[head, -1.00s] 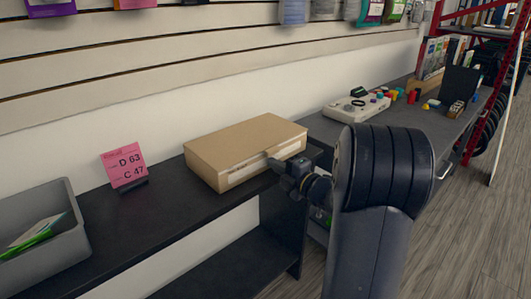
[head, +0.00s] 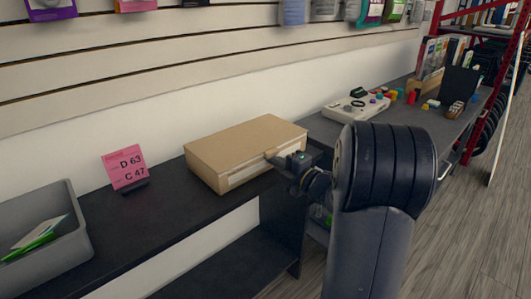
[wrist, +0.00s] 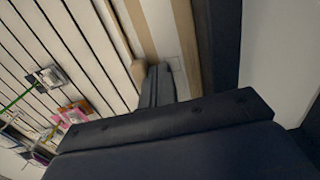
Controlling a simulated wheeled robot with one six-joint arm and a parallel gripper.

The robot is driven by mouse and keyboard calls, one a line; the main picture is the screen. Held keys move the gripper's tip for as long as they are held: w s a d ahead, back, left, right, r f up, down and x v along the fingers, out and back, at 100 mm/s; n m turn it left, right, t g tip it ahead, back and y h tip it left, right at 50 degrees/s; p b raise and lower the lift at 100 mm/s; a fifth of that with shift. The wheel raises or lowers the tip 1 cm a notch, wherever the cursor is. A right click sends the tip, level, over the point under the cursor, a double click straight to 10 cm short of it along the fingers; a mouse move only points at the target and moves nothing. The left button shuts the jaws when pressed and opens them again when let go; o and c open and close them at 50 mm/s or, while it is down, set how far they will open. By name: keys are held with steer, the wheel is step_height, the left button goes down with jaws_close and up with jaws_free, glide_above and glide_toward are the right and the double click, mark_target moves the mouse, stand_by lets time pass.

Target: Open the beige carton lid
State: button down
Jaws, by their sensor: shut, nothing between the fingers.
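The beige carton (head: 245,140) lies on the dark shelf against the wall, its lid looking flat and closed. A pale strip runs along its front face. My gripper (head: 275,157) is shut and empty at the carton's front right, with its fingertips at the lid's front edge. I cannot tell whether they touch it. In the wrist view the shut fingers (wrist: 158,84) point at the carton's front (wrist: 160,28), which shows as beige and pale bands. My gripper body hides the lower part of that view.
A pink sign (head: 125,166) and a grey bin (head: 70,232) stand left on the dark shelf (head: 150,225). The slatted wall rises behind.

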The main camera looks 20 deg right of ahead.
steer(key=shift+r, duration=0.55)
steer(key=shift+p, duration=0.3)
steer(key=shift+w+a+r+p, duration=0.1)
steer(key=shift+r+p, duration=0.65)
steer(key=shift+r, duration=0.5)
steer(key=shift+w+r+p, duration=0.1)
steer(key=shift+r+p, duration=0.65)
steer(key=shift+r, duration=0.5)
steer(key=shift+w+a+r+p, duration=0.1)
steer(key=shift+w+r+p, duration=0.15)
steer(key=shift+r+p, duration=0.8)
steer(key=shift+w+a+r+p, duration=0.15)
steer(key=shift+r+p, duration=0.5)
steer(key=shift+r, duration=0.8)
steer(key=shift+d, duration=0.1)
steer(key=shift+w+r, duration=0.1)
